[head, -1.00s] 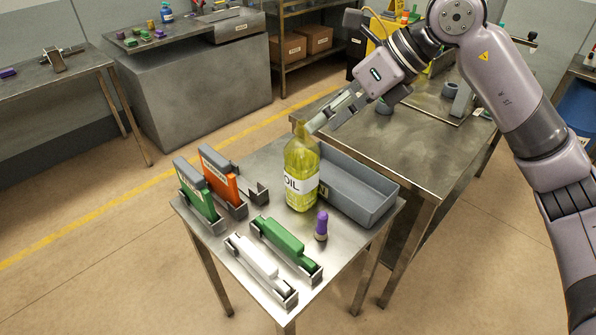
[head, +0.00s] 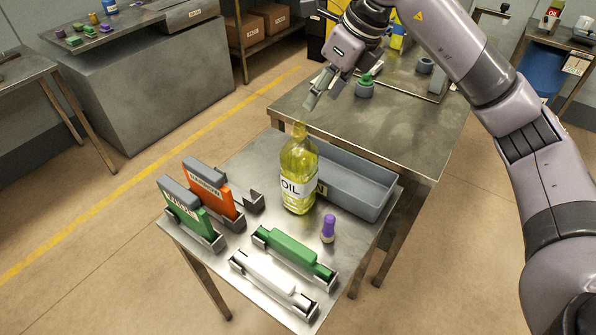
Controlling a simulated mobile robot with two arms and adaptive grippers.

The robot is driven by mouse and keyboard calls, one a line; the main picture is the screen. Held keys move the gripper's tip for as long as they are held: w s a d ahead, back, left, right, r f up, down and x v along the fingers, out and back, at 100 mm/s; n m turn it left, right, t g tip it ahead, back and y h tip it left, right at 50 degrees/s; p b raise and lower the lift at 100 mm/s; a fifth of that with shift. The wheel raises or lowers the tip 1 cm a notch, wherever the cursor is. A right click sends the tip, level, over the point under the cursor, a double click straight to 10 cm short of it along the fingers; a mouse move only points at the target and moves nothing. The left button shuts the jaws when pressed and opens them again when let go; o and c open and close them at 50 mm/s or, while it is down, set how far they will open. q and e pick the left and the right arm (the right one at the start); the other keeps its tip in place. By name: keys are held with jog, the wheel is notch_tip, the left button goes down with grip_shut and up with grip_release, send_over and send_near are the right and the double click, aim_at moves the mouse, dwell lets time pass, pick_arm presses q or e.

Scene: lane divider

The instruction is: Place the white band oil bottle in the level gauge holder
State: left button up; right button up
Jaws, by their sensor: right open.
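The oil bottle (head: 298,181) holds yellow-green liquid and has a white "OIL" label band. It stands upright on the small metal table (head: 262,160). My right gripper (head: 318,96) is open and empty, just above and behind the bottle's neck, apart from it in the picture. An empty metal holder (head: 253,203) sits left of the bottle; I cannot tell whether it is the level gauge holder. Other holders carry a green piece (head: 184,214), an orange piece (head: 214,193), a lying green piece (head: 293,252) and a white piece (head: 270,279). My left gripper is out of view.
A grey bin (head: 372,196) stands right behind the bottle, its label partly hidden. A purple-topped small item (head: 328,228) stands at front right. A larger metal table (head: 415,135) adjoins behind, with a green-topped grey piece (head: 365,87) near my gripper.

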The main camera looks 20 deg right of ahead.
aim_at(301, 125)
jog(key=p+x, duration=0.1)
jog(key=x, duration=0.6)
jog(key=shift+w+a+r+p, duration=0.1)
jog(key=shift+w+a+p, duration=0.05)
jog(key=shift+p, duration=0.2)
jog(key=p+x, duration=0.2)
jog(key=x, duration=0.2)
jog(key=shift+w+f+p, duration=0.15)
jog(key=shift+f+p, duration=0.25)
jog(key=shift+w+a+f, duration=0.1)
jog(key=shift+f, duration=0.2)
jog(key=shift+c, duration=0.3)
grip_shut()
jog(key=shift+r, duration=0.15)
